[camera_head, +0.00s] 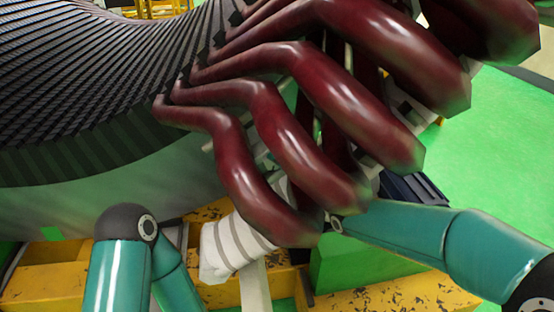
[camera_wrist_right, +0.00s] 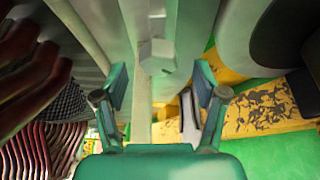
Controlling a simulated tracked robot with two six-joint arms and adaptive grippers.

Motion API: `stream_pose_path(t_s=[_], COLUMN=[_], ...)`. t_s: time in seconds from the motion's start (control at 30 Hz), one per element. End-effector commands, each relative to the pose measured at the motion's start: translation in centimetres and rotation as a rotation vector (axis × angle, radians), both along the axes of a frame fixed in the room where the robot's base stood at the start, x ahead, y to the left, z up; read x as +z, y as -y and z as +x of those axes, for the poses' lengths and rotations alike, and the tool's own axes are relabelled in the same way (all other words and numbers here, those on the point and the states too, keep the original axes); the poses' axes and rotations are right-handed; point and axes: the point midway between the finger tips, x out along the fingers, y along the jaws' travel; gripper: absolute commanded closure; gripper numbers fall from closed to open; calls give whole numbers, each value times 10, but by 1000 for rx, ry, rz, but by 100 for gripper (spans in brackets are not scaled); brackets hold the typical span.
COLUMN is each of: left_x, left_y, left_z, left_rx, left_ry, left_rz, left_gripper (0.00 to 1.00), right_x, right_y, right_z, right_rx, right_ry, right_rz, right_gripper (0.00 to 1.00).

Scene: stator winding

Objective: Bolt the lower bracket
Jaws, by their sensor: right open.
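In the right wrist view my right gripper (camera_wrist_right: 160,85) is open, with its two teal fingers apart. A pale grey bolt with a hexagonal head (camera_wrist_right: 157,55) shows ahead between the fingers; no finger visibly touches it. It stands in front of a long pale grey upright part (camera_wrist_right: 138,22), which looks like the bracket. In the head view a pale bracket-like strip (camera_head: 254,288) shows below a white wrapped ring (camera_head: 232,246). My right arm reaches in from the right, and its gripper is hidden behind the coils. My left arm shows at lower left, without its gripper.
Thick dark red coils (camera_head: 295,150) overhang the work area, beside the dark slotted stator core (camera_head: 110,75). Worn yellow beams (camera_head: 395,298) and a green block (camera_head: 350,265) lie below. Open green floor (camera_head: 490,130) is at the right.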

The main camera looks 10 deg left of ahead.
Motion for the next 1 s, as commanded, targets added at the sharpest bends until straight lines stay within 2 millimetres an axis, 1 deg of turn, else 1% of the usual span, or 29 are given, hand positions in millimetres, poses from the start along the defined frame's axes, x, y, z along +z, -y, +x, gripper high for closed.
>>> stream_pose_path(t_s=[0.03,0.1,0.13,0.2,0.3,0.5,0.73,0.97,1.0], left_x=[0,0,0,8,11,13,13,13,13], left_y=[0,0,0,0,0,0,0,0,0], left_z=[0,0,0,0,0,0,0,0,0], left_rx=[0,0,0,0,0,0,0,0,0], left_ry=[0,0,0,0,0,0,0,0,0], left_rz=[0,0,0,0,0,0,0,0,0], left_gripper=[60,60,60,60,60,60,60,60,60], right_x=[-3,-6,-7,-6,-8,-12,-12,-12,-12], right_y=[-8,-17,-20,-26,-32,-37,-37,-37,-37], right_z=[8,17,21,28,35,40,40,40,40], right_rx=[2,3,3,2,2,1,1,1,2], right_ry=[0,0,1,0,-1,-1,0,-1,-1], right_rz=[-1,-2,-1,-1,0,0,0,0,0], right_gripper=[29,29,29,29,29,29,29,67,74])
